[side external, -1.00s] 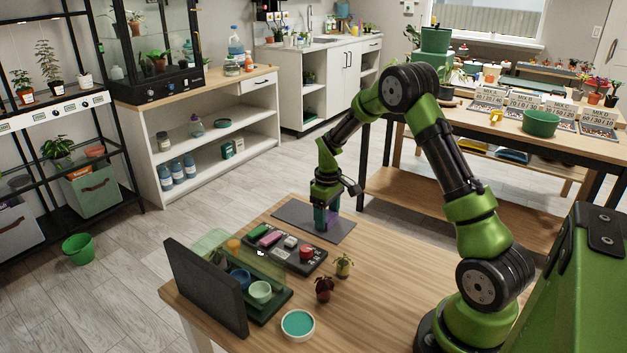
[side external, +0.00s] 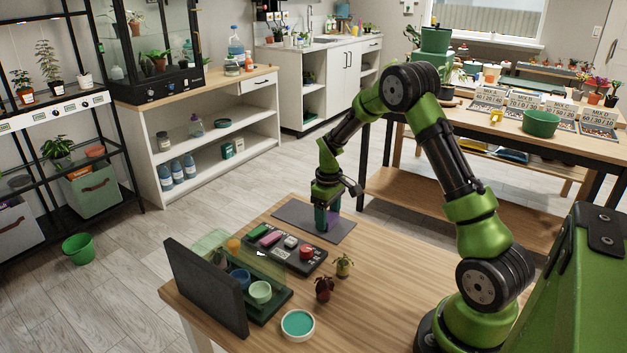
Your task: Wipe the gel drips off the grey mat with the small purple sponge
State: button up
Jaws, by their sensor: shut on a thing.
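The grey mat (side external: 293,211) lies flat at the far end of the wooden table. My gripper (side external: 326,222) points down over the middle of the mat, with its fingertips low at the mat's surface. It is shut on the small purple sponge (side external: 333,218), of which only a little shows between and beside the fingers. The sponge appears to be at the mat's surface; I cannot tell for sure whether it touches. No gel drips can be made out on the mat at this size, and the gripper hides part of it.
A dark tray (side external: 314,266) with a pink thing, a pale thing and a red pot stands in front of the mat. Nearer are a green tray (side external: 284,303) with cups, a dark upright panel (side external: 205,288), two small plants (side external: 324,288) and a teal-filled bowl (side external: 298,324). The table's right side is clear.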

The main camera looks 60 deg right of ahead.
aim_at(337, 228)
jog(key=s, duration=0.2)
jog(key=shift+s, duration=0.55)
notch_tip(337, 228, up, 8)
jog(key=shift+f, duration=0.15)
dwell(0.6)
